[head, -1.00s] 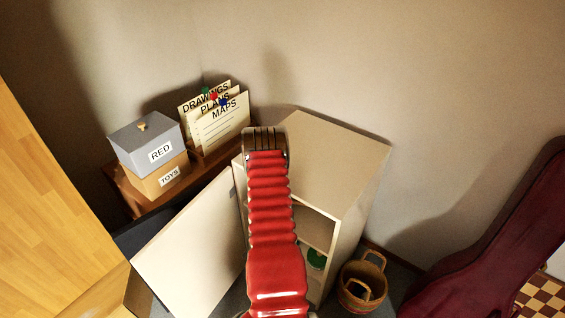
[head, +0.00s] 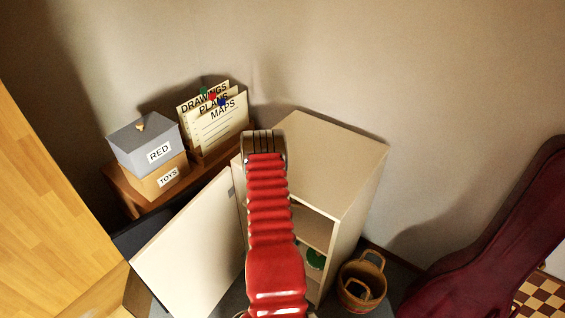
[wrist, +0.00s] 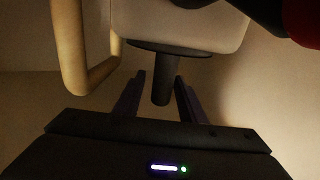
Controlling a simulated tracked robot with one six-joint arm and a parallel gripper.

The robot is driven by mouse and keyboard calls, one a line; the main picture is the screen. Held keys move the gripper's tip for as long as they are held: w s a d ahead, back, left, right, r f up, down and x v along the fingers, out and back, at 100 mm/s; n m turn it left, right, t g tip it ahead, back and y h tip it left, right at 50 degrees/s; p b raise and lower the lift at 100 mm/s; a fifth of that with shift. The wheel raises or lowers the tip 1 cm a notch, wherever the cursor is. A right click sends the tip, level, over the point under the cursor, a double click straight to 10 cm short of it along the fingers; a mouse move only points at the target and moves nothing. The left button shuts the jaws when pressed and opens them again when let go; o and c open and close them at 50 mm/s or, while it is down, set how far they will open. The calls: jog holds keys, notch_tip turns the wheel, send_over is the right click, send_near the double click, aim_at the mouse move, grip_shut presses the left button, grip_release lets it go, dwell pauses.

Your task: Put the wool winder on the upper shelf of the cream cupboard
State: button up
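The cream cupboard (head: 330,150) stands in the corner with its door (head: 190,250) swung open to the left. A shelf board (head: 312,228) shows inside, beside my arm. My red-sleeved arm covers part of the opening, and my gripper is hidden in the head view. In the wrist view my gripper (wrist: 158,78) has its two dark fingers apart on either side of a dark post. The post hangs under a pale body, which looks like the wool winder (wrist: 190,28). A bent tan rod (wrist: 72,55) is at its left. Gaps show between post and fingers.
A green object (head: 315,259) sits low in the cupboard. A wooden basket (head: 350,299) stands on the floor to its right, with a dark red instrument case (head: 490,240) farther right. Stacked boxes (head: 150,150) and paper folders (head: 215,115) stand on a brown shelf at left.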

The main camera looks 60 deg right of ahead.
jog(key=shift+a, duration=0.1)
jog(key=v, duration=1.2)
jog(key=shift+r, duration=0.1)
dwell(0.6)
